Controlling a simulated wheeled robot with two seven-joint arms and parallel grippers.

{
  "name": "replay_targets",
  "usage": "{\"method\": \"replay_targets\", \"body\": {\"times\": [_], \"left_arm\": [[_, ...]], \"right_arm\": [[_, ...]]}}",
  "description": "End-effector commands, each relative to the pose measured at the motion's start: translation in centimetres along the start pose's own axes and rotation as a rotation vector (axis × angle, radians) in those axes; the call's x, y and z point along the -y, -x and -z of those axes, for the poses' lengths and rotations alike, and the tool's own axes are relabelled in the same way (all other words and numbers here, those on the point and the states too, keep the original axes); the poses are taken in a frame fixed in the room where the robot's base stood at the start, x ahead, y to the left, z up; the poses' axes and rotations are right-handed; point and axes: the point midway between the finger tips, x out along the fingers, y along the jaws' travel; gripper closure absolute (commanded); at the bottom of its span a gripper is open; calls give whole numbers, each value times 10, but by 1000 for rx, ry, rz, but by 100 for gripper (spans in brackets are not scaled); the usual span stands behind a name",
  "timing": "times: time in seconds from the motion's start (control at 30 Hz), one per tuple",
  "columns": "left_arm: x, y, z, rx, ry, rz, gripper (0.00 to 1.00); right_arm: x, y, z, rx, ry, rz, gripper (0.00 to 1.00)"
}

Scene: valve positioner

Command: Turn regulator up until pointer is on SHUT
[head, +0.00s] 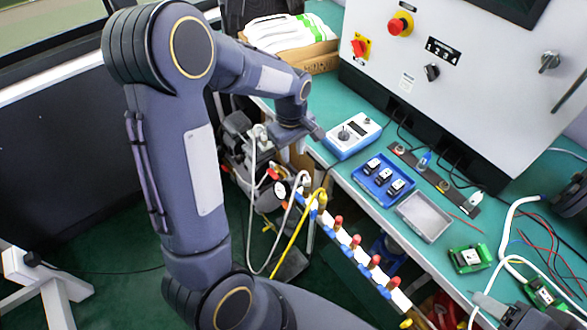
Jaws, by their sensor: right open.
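A blue box with a white top (352,136) stands near the bench's front edge. It bears a black knob (344,134) and a small dark marking strip. I take this to be the regulator, but its labels, any pointer and the word SHUT are too small to read. My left gripper (318,132) is just left of the box, at the bench edge. Its fingers are small and dark, and I cannot tell whether they touch the box or are open. My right gripper (497,312) shows partly at the bottom right, open, away from the box.
A blue tray (360,190) of black-and-white parts and a grey empty tray (424,217) lie right of the box. A white control cabinet (450,75) stands behind. Below the bench edge are a small round gauge (281,189), hoses and a valve rail (345,238).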

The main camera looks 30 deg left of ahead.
Motion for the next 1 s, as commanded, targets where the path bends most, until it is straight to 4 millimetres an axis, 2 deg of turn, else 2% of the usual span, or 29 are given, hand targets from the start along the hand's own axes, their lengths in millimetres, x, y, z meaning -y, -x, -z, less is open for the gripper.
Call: {"method": "replay_targets", "body": {"times": [0.6,0.97,1.0], "left_arm": [[-2,-82,4,-11,30,23,69],[-3,-88,4,-11,29,20,69],[-3,-88,4,-11,29,20,73]], "right_arm": [[-2,-3,-2,0,0,0,42],[-2,-3,-2,0,0,0,42],[-2,-3,-2,0,0,0,42]]}}
